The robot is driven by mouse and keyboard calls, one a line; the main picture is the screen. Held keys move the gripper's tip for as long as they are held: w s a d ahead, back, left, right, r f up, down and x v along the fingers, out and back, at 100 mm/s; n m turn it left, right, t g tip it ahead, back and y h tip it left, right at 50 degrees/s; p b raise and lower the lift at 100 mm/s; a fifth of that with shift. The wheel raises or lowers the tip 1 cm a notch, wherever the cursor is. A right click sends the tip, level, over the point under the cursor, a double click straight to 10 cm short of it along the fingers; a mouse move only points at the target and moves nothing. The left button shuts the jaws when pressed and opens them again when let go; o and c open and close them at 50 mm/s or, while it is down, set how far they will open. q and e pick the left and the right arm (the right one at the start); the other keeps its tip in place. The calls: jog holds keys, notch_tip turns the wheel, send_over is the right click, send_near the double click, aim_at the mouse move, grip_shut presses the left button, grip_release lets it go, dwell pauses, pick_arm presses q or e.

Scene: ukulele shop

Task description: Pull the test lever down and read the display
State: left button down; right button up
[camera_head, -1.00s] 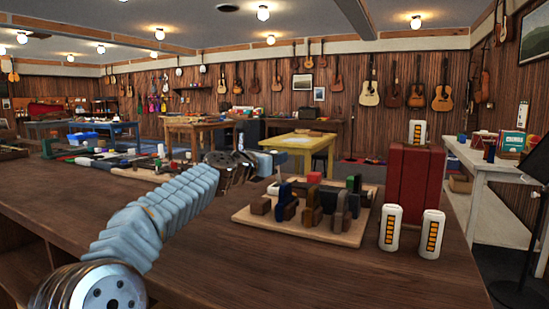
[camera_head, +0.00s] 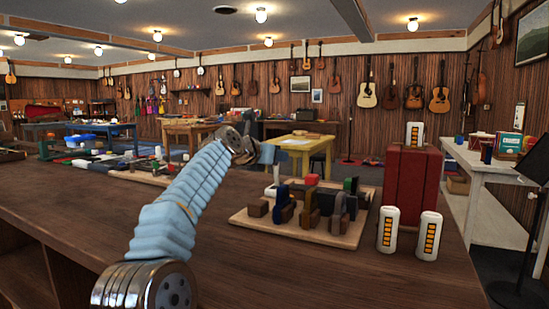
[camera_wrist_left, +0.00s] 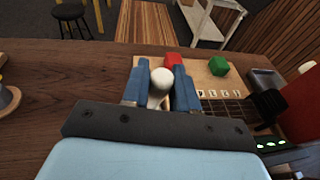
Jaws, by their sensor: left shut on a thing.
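My left gripper (camera_head: 270,160) is over the left back part of the wooden board on the counter. In the left wrist view its two blue fingers (camera_wrist_left: 161,90) are shut on a white round knob (camera_wrist_left: 161,77), which looks like the lever's handle. The lever's lower part is hidden by the fingers and the palm. A dark panel with green lit marks (camera_wrist_left: 272,143), possibly the display, shows at the right of the wrist view. Its marks are too small to read. My right gripper is in neither view.
The wooden board (camera_head: 340,238) carries several coloured blocks. A red box (camera_head: 411,190) with a white, orange-barred device on top stands to the right, with two similar devices (camera_head: 388,230) in front. Bare counter (camera_head: 270,275) lies nearer me.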

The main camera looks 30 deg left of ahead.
pick_arm(q)
jog(key=c, duration=1)
grip_release()
jog(key=shift+s, duration=0.1)
jog(key=shift+s, duration=0.3)
jog(key=b+v, duration=0.2)
jog(key=v, duration=1.1)
jog(key=shift+r, duration=0.1)
